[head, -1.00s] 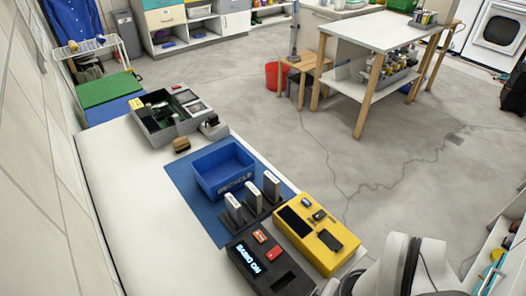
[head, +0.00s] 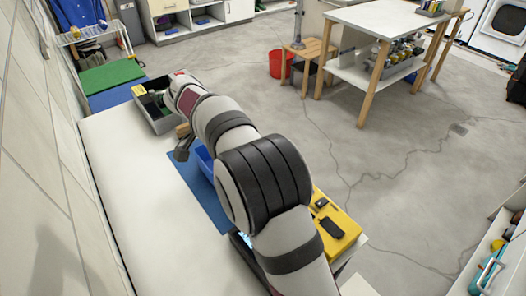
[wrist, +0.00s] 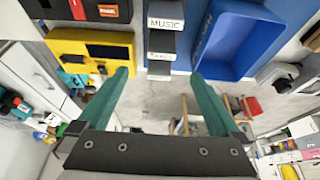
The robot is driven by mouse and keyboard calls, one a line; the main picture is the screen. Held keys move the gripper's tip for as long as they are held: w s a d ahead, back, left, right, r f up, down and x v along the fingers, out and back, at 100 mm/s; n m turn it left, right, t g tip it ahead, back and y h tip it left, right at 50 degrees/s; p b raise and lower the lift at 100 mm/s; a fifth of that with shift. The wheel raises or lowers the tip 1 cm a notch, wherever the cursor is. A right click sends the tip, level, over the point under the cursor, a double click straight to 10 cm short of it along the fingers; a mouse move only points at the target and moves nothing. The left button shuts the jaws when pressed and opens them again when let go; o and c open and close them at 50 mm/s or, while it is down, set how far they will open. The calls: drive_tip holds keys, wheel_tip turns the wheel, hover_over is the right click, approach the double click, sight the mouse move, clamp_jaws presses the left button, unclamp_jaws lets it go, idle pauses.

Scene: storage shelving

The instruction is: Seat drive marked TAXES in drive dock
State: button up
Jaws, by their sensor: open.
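In the wrist view my gripper (wrist: 160,73) is open, its two teal fingers apart with nothing between them. Beyond the fingertips stand upright drives with label ends. One drive's label reads MUSIC (wrist: 166,23). The label of the drive below it (wrist: 160,46) is small and blurred, perhaps TAXES. The black drive dock (wrist: 62,10) is at the top left, with an orange piece on it. In the head view my arm hides the drives and nearly all of the dock.
The blue bin (wrist: 232,40) stands beside the drives. A yellow box (head: 340,222) with dark items on it is on the dock side. A grey tray (head: 160,122) sits farther back on the white table (head: 125,180). The table's left part is clear.

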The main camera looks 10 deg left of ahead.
drive_tip(key=x, duration=1.5)
drive_tip(key=shift+w+a+f, duration=0.15)
drive_tip(key=c, duration=1.5)
drive_tip(key=shift+r, duration=0.55)
wheel_tip(320, 180, up, 3)
drive_tip(key=shift+f, duration=0.1)
drive_tip(key=s+d+r, duration=0.2)
drive_tip(key=d+r, duration=0.5)
drive_tip(key=d, duration=0.4)
drive_tip(key=s+d+r+m+g, duration=0.1)
drive_tip(key=s+d+m+g, duration=0.3)
drive_tip(key=s+m, duration=0.6)
drive_tip(key=s+d+m+g, duration=0.2)
drive_tip(key=s+d+m, duration=0.55)
drive_tip(key=s, duration=0.55)
drive_tip(key=shift+m, duration=0.25)
drive_tip(key=a+f, duration=0.3)
drive_tip(key=a, duration=0.1)
drive_tip(key=w+a+f, duration=0.1)
drive_tip(key=a+f, duration=0.3)
drive_tip(key=w+a+f, duration=0.1)
drive_tip(key=a+f, duration=0.2)
drive_tip(key=a, duration=0.1)
drive_tip(key=shift+w+f, duration=0.1)
drive_tip(key=shift+f, duration=0.2)
